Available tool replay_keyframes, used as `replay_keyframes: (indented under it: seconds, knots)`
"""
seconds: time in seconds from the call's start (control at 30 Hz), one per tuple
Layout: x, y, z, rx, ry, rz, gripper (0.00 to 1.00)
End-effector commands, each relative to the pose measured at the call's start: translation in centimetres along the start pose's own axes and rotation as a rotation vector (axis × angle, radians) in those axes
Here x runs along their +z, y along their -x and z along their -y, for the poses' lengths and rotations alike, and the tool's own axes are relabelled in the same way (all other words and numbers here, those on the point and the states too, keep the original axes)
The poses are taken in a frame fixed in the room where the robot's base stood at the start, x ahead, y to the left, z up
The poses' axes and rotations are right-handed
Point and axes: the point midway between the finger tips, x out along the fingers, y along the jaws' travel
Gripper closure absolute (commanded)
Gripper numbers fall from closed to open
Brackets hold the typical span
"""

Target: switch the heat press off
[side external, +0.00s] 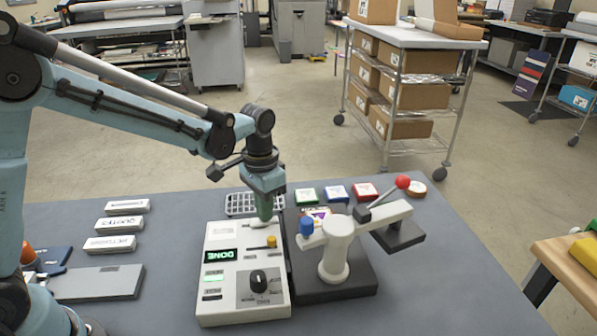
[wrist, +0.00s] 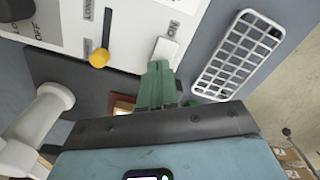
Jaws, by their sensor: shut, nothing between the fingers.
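The heat press (side external: 335,250) has a white column, a swing arm with a red ball handle (side external: 403,182), and a black head (side external: 400,236) swung out to the right. Its white control box (side external: 232,308) stands to its left, with a display reading DONE (side external: 219,256), a green light, a black knob (side external: 259,281) and a yellow-tipped lever (side external: 271,241). In the wrist view, a white rocker switch (wrist: 166,50) lies beside an ON label. My gripper (wrist: 158,66) is shut and empty, its green tips just beside the switch's near end; contact is unclear. The lever also shows (wrist: 98,58).
A grey rack tray (side external: 240,204) lies behind the box. Green, blue and red blocks (side external: 336,193) line the back of the table. Labelled white boxes (side external: 119,223) and a grey slab (side external: 100,284) lie to the left. The table's front right is clear.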

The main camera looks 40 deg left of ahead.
Motion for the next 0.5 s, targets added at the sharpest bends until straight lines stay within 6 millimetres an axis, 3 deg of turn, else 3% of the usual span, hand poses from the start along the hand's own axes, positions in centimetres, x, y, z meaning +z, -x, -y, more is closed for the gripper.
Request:
replay_keyframes:
  seconds: [0.3,0.5]
  knots:
    - [0.02,-0.37,0.00,0.000,0.000,0.000,1.00]
    - [0.01,0.57,0.00,0.000,0.000,0.000,1.00]
